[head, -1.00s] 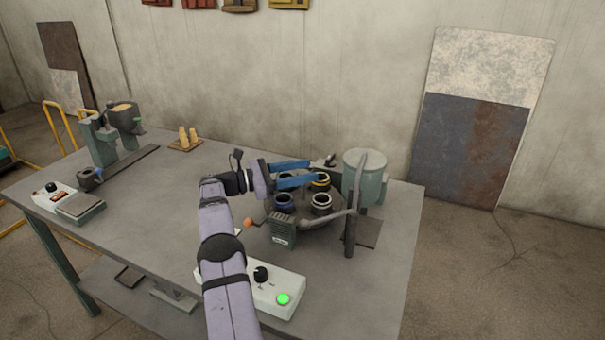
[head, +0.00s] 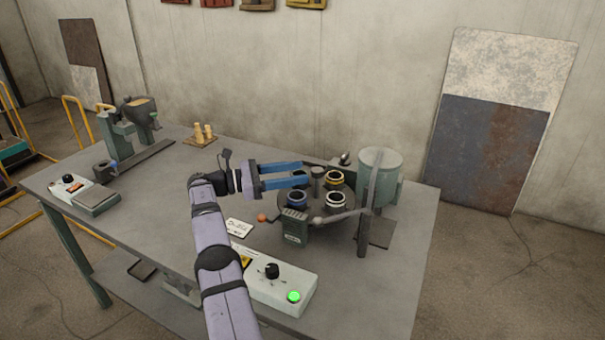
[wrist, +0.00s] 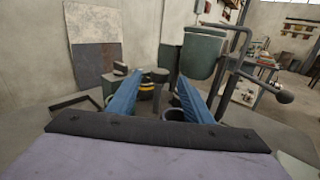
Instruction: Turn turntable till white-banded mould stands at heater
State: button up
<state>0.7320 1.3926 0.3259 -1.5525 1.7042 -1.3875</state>
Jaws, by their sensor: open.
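The dark round turntable (head: 316,212) carries several dark moulds. The white-banded mould (head: 336,203) is at its front right, the blue-banded mould (head: 296,201) at its front left and the yellow-banded mould (head: 333,180) behind. The yellow-banded mould also shows between my fingers in the wrist view (wrist: 147,91). A grey-green cylinder (head: 379,172), possibly the heater, stands right of the turntable. A small box (head: 296,227) and an orange knob (head: 262,218) sit at the turntable's front left. My gripper (head: 303,173) is open and empty, its blue fingers over the back left, partly hiding a mould.
An upright post (head: 364,225) with a bar stands right of the turntable. A control box (head: 272,280) with a lit green button is at the table's front. A ladle stand (head: 116,137) is at the far left. The table's middle left is fairly clear.

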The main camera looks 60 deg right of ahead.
jog(key=shift+w+a, duration=0.2)
jog(key=shift+w, duration=0.05)
jog(key=shift+r, duration=0.1)
jog(key=s+r+g+h+p, duration=0.1)
jog(key=s+r+p, duration=0.4)
jog(key=s+r, duration=0.75)
jog(key=s+r+g+p, duration=0.1)
jog(key=s+r+p, duration=0.4)
jog(key=r, duration=1.5)
jog(key=w+f+n+t, duration=0.3)
jog(key=w+f+t, duration=0.1)
jog(key=f, duration=0.6)
jog(key=w+a+f+n+t, duration=0.1)
jog(key=w+f+n+t, duration=0.3)
jog(key=f, duration=0.6)
jog(key=w+a+f+n+t, duration=0.1)
jog(key=w+f+n+t, duration=0.2)
jog(key=f+t, duration=0.4)
notch_tip(320, 180, down, 3)
jog(key=shift+w+r+t+h, duration=0.1)
jog(key=shift+w+t+h, duration=0.3)
jog(key=shift+w, duration=0.05)
